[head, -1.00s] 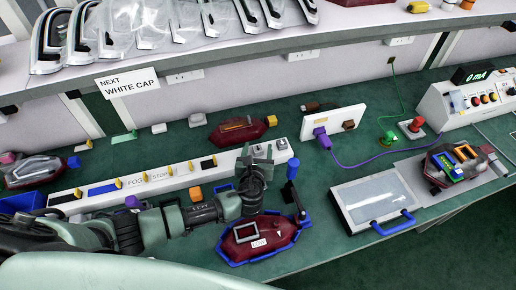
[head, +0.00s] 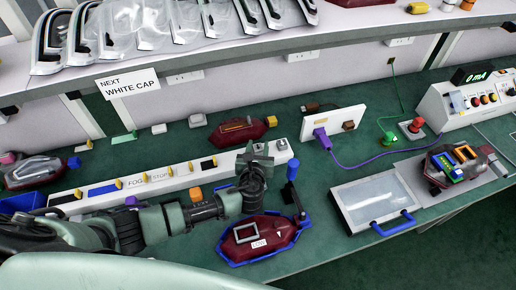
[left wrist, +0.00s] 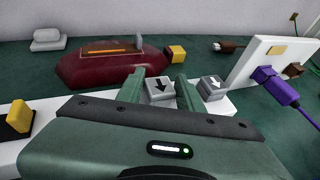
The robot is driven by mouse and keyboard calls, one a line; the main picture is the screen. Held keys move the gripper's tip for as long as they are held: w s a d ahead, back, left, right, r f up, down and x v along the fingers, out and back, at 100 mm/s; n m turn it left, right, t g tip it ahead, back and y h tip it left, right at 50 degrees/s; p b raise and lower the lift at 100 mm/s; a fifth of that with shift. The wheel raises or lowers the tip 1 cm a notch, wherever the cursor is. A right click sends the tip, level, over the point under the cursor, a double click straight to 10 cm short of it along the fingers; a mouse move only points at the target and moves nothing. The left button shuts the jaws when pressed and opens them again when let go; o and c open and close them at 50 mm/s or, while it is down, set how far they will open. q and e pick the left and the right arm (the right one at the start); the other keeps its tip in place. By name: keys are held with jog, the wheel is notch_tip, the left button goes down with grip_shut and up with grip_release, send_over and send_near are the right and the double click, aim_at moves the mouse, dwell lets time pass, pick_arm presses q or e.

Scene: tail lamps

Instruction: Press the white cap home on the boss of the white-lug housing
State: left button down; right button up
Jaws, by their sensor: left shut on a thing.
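My left gripper (head: 256,156) is over the right end of the white rail (head: 150,180), fingers down. In the left wrist view, its fingers (left wrist: 160,92) are shut on a white cap (left wrist: 160,87) with a black down arrow. Whether the cap is clear of the rail cannot be told. A second white cap (left wrist: 212,86) sits just right of it. A dark red housing (head: 281,230) marked LOW, with a pale square frame on top, lies in a blue cradle (head: 232,264) in front of the gripper. Its boss is not clear. My right gripper is not in view.
Another red housing (head: 240,132) lies behind the rail, with a yellow end. A blue post (head: 292,168) stands right of the gripper. A light panel with a blue handle (head: 393,224) lies at right. A purple plug (head: 320,132) and cable are behind it.

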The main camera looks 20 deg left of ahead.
aim_at(258, 147)
pick_arm(q)
notch_tip(258, 147, up, 19)
jog(key=p, duration=0.1)
jog(key=c, duration=1.6)
grip_release()
jog(key=shift+c, duration=0.2)
jog(key=c, duration=0.5)
jog(key=shift+c, duration=0.2)
